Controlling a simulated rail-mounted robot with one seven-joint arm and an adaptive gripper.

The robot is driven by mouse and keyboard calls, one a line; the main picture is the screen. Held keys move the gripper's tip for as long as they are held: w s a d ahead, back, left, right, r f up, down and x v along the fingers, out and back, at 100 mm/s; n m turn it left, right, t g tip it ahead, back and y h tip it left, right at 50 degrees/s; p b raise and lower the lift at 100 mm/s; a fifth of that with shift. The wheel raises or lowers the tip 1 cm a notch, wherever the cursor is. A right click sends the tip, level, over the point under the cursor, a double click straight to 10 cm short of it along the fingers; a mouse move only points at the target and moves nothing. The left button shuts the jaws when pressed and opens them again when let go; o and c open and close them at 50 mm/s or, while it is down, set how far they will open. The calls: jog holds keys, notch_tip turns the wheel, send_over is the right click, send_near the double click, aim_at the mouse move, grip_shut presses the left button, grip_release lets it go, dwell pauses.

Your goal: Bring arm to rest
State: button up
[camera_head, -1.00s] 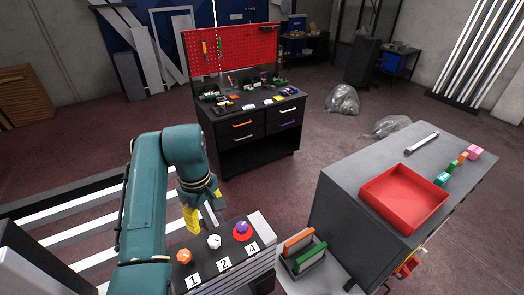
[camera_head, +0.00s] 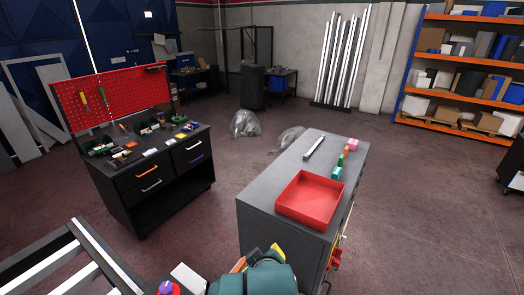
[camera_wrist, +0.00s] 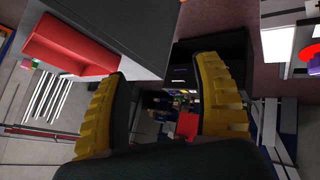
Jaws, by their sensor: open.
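My teal arm (camera_head: 262,279) shows at the bottom centre of the head view, in front of the grey cabinet. A yellow finger of my gripper (camera_head: 278,250) shows beyond its top edge; the rest is mostly hidden by the arm. In the wrist view both yellow ribbed fingers of my gripper (camera_wrist: 162,82) stand wide apart with nothing between them. The gripper is empty and clear of the red tray (camera_head: 310,200).
The red tray sits on the grey cabinet (camera_head: 262,195) beside a light bar (camera_head: 314,147) and several small coloured blocks (camera_head: 341,159). A black workbench (camera_head: 150,175) with a red pegboard (camera_head: 112,98) stands left. A purple object (camera_head: 168,288) is at the bottom edge. Floor between is open.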

jog(key=s+d+r+m+t, duration=0.2)
jog(key=s+r+t, duration=0.2)
jog(key=r, duration=0.6)
jog(key=s+d+r+m+t+h, duration=0.1)
jog(key=s+r+t, duration=0.4)
jog(key=r, duration=0.5)
jog(key=s+d+r+m+t, duration=0.3)
jog(key=s+r+m+t, duration=0.1)
jog(key=r, duration=0.6)
jog(key=s+m, duration=0.1)
jog(key=s, duration=0.1)
jog(key=shift+s+d+r+t+h, duration=0.25)
jog(key=shift+s+r+t+h, duration=0.05)
jog(key=shift+r+t, duration=0.1)
